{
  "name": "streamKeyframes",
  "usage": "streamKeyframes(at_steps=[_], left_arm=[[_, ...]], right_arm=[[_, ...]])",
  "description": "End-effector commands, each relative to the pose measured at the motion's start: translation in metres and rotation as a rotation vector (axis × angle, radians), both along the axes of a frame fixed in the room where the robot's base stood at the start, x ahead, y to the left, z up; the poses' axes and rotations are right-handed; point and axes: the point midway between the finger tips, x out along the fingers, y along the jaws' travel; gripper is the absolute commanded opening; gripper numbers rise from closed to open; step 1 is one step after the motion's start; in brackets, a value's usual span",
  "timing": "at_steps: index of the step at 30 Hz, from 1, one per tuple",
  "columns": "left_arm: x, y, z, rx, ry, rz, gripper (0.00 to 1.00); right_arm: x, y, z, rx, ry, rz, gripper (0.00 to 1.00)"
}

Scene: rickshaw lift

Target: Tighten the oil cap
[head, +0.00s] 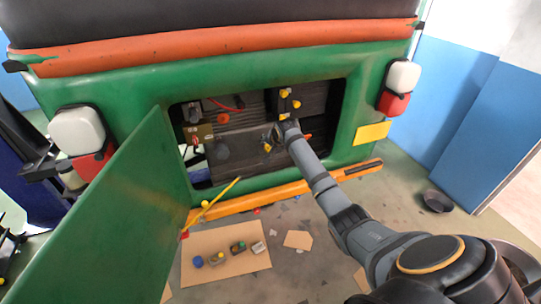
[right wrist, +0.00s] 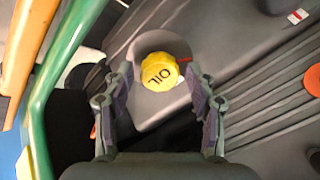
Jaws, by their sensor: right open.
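The yellow oil cap (right wrist: 158,72), marked OIL, sits on a grey neck inside the engine bay. In the head view, a small yellow spot beside the right gripper appears to be this cap (head: 268,148). My right gripper (head: 275,136) reaches into the bay from the right. In the right wrist view, the fingers of this gripper (right wrist: 158,82) are open, one on each side of the cap, with visible gaps. How far the cap is screwed down cannot be told. My left gripper is out of view.
The green rickshaw body (head: 362,90) frames the bay opening. An open green door (head: 130,215) stands at the left, with a yellow rod (head: 218,198) near it. Other yellow caps (head: 285,93) are above the gripper. Cardboard (head: 225,268) with small parts lies on the floor.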

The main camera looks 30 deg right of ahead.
Motion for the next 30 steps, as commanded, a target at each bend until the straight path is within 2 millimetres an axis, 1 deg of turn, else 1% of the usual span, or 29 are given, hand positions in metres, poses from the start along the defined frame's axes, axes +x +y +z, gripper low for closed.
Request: streamKeyframes(at_steps=[2, 3, 7, 12, 18, 24, 25, 30], left_arm=[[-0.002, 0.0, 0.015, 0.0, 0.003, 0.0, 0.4], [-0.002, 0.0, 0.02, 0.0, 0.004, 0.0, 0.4], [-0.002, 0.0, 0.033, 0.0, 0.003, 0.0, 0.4], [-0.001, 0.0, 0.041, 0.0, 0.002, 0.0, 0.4], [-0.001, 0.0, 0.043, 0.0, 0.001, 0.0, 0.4], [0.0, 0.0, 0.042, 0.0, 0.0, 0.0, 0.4], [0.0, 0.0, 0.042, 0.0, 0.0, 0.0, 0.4], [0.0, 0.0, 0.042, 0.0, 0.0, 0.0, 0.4]], right_arm=[[0.0, 0.0, 0.008, -0.08, 0.021, 0.097, 0.57], [-0.001, 0.0, 0.007, -0.126, 0.033, 0.155, 0.57], [0.0, 0.0, 0.006, -0.273, 0.068, 0.334, 0.57], [0.0, 0.0, 0.003, -0.422, 0.103, 0.517, 0.57], [0.0, 0.0, 0.001, -0.494, 0.119, 0.603, 0.57], [0.0, 0.0, 0.0, -0.497, 0.12, 0.607, 0.57], [0.0, 0.0, 0.0, -0.497, 0.12, 0.607, 0.55], [0.0, 0.0, 0.0, -0.497, 0.12, 0.606, 0.32]])
